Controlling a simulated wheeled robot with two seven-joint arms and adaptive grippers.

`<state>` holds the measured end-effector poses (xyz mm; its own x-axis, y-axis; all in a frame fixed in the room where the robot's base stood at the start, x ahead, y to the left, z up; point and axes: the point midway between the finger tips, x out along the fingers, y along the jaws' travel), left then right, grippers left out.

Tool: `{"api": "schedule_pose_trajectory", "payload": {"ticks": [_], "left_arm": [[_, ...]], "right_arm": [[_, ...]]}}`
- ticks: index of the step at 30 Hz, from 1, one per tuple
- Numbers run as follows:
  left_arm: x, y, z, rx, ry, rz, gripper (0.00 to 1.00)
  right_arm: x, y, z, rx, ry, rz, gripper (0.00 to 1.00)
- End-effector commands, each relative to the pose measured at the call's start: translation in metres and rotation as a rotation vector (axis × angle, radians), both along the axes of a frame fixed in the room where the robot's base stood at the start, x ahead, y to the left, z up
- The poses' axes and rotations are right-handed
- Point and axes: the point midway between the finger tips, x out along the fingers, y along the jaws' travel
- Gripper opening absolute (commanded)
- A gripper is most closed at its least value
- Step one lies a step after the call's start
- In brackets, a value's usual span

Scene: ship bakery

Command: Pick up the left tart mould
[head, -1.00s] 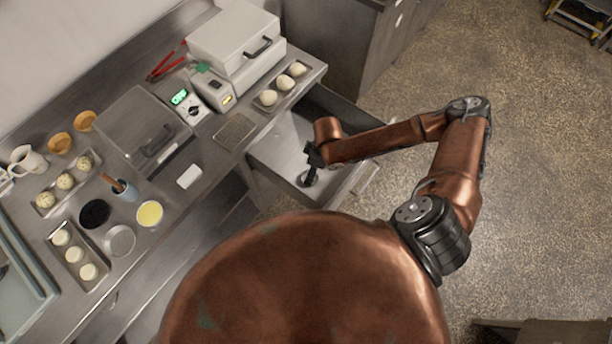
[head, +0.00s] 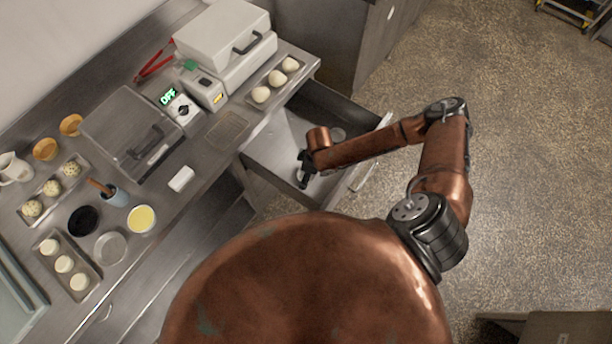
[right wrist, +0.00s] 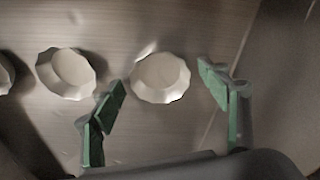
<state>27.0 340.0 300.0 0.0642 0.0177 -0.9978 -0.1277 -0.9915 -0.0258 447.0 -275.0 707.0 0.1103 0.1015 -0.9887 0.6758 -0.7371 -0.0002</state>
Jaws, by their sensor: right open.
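Tart moulds lie in the open drawer (head: 270,160). In the right wrist view, one pale fluted mould (right wrist: 160,77) sits between and beyond my right fingertips. A second mould (right wrist: 65,72) lies to its left, and a third (right wrist: 4,74) is cut off by the left edge. My right gripper (right wrist: 161,92) is open and empty, its green finger pads apart. In the head view my right gripper (head: 304,174) reaches down into the drawer. My left gripper is out of view.
The drawer walls stand close around my right gripper.

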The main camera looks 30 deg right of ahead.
Motion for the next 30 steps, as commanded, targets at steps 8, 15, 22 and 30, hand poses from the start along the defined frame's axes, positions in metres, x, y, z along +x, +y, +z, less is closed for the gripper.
{"api": "schedule_pose_trajectory", "payload": {"ticks": [8, 15, 22, 30], "left_arm": [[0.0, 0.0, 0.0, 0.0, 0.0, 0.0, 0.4], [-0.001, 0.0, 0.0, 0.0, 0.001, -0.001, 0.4], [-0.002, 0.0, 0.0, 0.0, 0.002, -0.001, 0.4], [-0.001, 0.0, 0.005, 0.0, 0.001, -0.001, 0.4]], "right_arm": [[0.0, 0.0, 0.001, 0.0, 0.0, 0.0, 0.58], [0.0, 0.0, 0.001, -0.001, 0.001, 0.0, 0.41], [0.0, -0.001, 0.001, -0.001, 0.001, 0.0, 0.35], [0.0, -0.001, 0.022, -0.001, -0.001, -0.001, 0.35]]}}
